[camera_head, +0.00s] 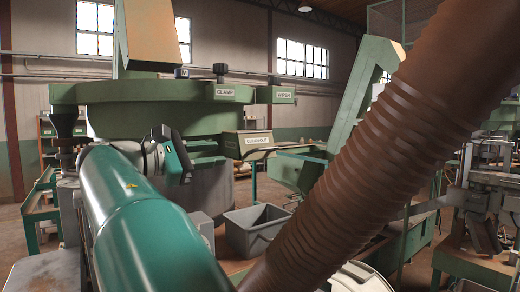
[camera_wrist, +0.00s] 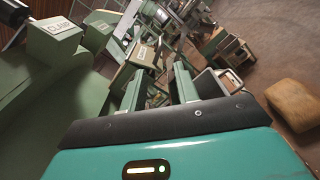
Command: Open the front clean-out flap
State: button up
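The clean-out flap (camera_head: 257,147) is a tan and green part with a white CLEAN-OUT label, on the right front side of the green bowl (camera_head: 150,108) in the head view. I cannot tell for certain whether it stands shut. In the wrist view a tan panel with a pale label (camera_wrist: 141,54), likely the same flap, shows beyond my left finger. My gripper (camera_wrist: 160,78) has its two green fingers apart, with nothing seen held between them.
The CLAMP block (camera_head: 225,92) and WIPER block (camera_head: 276,95) sit on the bowl's rim, above the flap. A grey bin (camera_head: 257,230) stands below the flap. A thick brown ribbed hose (camera_head: 400,120) crosses the right foreground. A green chute (camera_head: 345,110) rises behind it.

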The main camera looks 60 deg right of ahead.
aim_at(255, 150)
jog(key=x, duration=1.4)
jog(key=shift+a, duration=0.1)
